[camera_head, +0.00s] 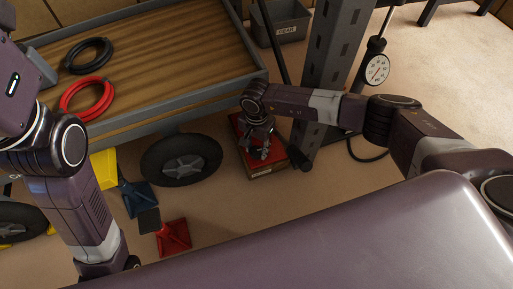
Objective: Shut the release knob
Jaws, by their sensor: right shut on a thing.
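My right gripper (261,153) points down over a red unit (247,135) on the floor, beside a grey perforated upright post (332,50). It is shut on a small part there, which looks to be the release knob; the fingers and wrist hide the knob almost fully. I cannot tell how far the knob is turned. A dark bar with a thick black end (301,160) slants down just right of the gripper. My left arm comes in at the left and runs down past the lower edge; its gripper is out of view.
A wood-decked cart (170,52) with a black wheel (182,160) stands left of the red unit, carrying black and red coiled hoses. A dial gauge (377,69) hangs right of the post. Yellow, blue and red (174,237) pieces lie on the floor. A grey bin (283,22) is behind.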

